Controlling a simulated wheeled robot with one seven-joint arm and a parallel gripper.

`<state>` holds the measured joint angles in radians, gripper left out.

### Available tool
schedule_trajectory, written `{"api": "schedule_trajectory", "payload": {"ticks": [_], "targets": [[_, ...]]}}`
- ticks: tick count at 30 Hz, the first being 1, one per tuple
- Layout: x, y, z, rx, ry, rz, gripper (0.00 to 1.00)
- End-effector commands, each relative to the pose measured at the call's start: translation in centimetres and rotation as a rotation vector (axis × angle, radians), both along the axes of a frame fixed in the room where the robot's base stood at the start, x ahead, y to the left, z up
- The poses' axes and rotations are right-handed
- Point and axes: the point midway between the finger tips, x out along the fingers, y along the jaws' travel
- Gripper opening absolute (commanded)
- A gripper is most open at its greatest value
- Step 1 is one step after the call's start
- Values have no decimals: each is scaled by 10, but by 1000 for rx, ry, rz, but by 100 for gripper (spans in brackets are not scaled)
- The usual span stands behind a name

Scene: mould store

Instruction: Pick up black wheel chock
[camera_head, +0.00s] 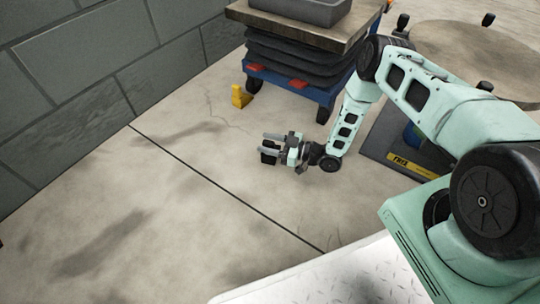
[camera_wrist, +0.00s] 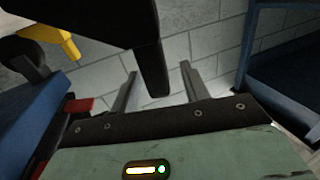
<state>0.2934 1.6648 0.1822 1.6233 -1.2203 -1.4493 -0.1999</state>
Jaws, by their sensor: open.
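The black wheel chock (camera_head: 268,157) shows small and dark at the fingers of my gripper (camera_head: 270,144) in the head view, partly hidden by them. My gripper is low over the floor, its two grey fingers apart. In the wrist view, which looks upside down, the black chock (camera_wrist: 90,18) is large and close at the top. Its upright flange reaches into the gap between the fingers of my gripper (camera_wrist: 158,72). I cannot tell whether the fingers touch it.
A yellow chock (camera_head: 241,97) stands on the floor beside a blue lift table (camera_head: 318,92) bearing a grey tray (camera_head: 300,8). A dark platform with a yellow label (camera_head: 404,163) lies right of my gripper. A block wall (camera_head: 90,70) runs along the left. The floor left of my gripper is clear.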

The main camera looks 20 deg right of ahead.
Motion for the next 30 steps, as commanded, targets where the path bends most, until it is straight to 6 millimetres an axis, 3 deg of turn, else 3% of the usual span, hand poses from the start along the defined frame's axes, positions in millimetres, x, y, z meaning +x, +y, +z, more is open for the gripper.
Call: {"api": "schedule_trajectory", "payload": {"ticks": [4, 11, 15, 16, 25, 30], "targets": [[11, 15, -2, -1, -1, 0, 45], [12, 16, 0, -1, 1, -1, 43], [12, 16, 0, -1, 1, -1, 4], [12, 16, 0, -1, 1, -1, 0], [12, 15, 1, 0, 0, -1, 0], [12, 15, 12, -1, -1, -1, 0]]}}
